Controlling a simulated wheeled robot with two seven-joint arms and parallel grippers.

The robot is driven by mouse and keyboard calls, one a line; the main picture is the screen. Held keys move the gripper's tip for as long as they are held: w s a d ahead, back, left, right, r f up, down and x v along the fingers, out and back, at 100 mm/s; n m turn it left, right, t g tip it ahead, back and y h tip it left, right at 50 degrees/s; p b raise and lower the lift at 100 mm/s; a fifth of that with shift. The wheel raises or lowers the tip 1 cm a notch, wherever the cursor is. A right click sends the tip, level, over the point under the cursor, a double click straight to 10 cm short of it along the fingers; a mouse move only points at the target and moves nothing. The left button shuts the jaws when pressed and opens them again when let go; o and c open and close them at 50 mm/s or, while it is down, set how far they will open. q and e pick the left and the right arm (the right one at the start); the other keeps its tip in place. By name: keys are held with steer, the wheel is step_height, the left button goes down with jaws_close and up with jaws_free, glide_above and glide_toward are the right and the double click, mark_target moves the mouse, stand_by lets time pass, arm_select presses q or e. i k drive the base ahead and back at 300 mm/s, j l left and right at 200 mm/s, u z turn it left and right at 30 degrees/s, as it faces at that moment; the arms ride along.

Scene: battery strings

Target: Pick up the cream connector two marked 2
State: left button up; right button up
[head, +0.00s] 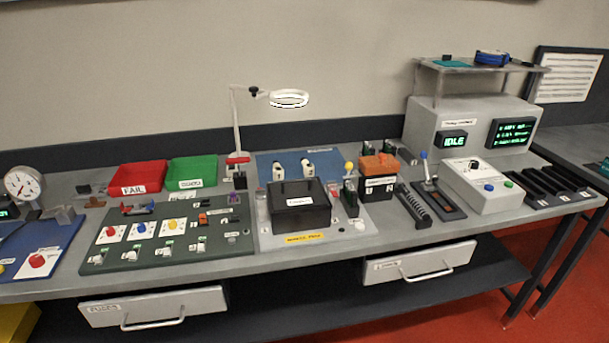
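Several small cream or white connector-like pieces sit in a row along the front of the dark green board (113,228), at the left of the bench. One stands at the far left of the row (97,258), and a second piece (131,254) is to its right. Two other white pieces (278,172) lie on the blue mat (262,160) behind the black box. The marks are too small to read, so I cannot tell which one is marked 2. Neither of my grippers is in view.
Red FAIL bin (138,177) and green bin (192,172) stand behind the board. A black box (299,207), an orange-topped block (379,166) and a grey tester marked IDLE (425,120) are further right. Two drawers (155,306) hang under the bench.

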mark_target(308, 166)
steer(key=i+l+u, duration=0.45)
steer(key=u, duration=0.25)
steer(key=i+l+u, duration=0.15)
steer(key=l+u, duration=0.2)
steer(key=i+l+u, duration=0.1)
steer(key=l+u, duration=0.25)
steer(key=l, duration=0.15)
